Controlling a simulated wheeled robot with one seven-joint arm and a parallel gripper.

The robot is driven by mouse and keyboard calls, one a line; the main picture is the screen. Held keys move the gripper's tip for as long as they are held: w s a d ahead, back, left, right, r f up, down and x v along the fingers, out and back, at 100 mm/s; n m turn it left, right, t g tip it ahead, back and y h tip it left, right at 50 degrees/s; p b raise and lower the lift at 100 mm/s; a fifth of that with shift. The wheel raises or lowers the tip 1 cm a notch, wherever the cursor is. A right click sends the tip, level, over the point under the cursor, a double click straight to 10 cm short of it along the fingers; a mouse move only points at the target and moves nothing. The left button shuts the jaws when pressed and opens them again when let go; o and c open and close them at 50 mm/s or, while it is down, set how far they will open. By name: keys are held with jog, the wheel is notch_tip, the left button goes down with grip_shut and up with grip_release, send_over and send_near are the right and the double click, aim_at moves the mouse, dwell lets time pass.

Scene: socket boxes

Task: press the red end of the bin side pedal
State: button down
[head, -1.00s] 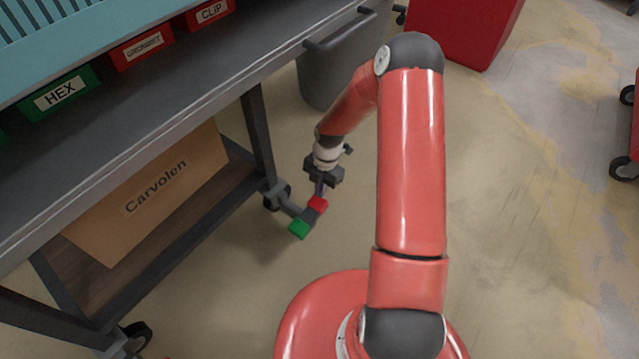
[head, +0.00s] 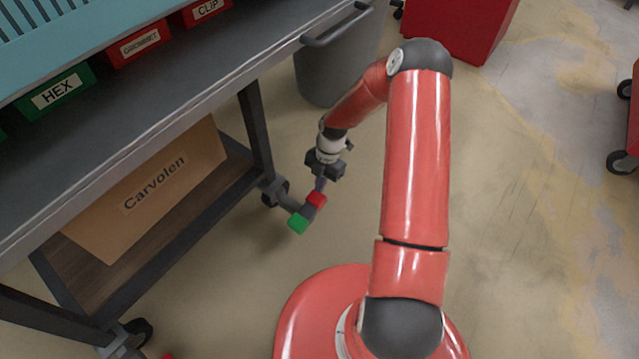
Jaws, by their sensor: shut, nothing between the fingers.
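The side pedal is a short bar low beside the cart's caster, with a red end (head: 316,199) and a green end (head: 298,223). The red end is the one farther from me, and a grey middle part lies between the two. My gripper (head: 320,184) points down just above the red end, shut and empty. Its fingertips appear to be at or very near the red end's top; I cannot tell if they touch. The pedal joins a grey arm near the caster.
A grey bin (head: 335,75) stands behind the cart. The cart (head: 215,95) carries labelled red and green boxes, with a cardboard box (head: 150,190) on its lower shelf. A red cabinet (head: 458,25) stands at the back.

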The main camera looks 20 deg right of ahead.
jog(key=shift+w+d+f+g+y+b, duration=0.25)
jog(key=shift+d+f+g+y+b, duration=0.1)
jog(key=shift+f+y+b, duration=0.15)
jog(key=shift+w+d+f+g+y+b, duration=0.25)
jog(key=shift+w+d+f+y+b, duration=0.15)
jog(key=shift+f, duration=0.25)
jog(key=shift+w+d+f+g+y+b, duration=0.15)
jog(key=shift+d+f+g+y+b, duration=0.2)
jog(key=shift+f+b, duration=0.2)
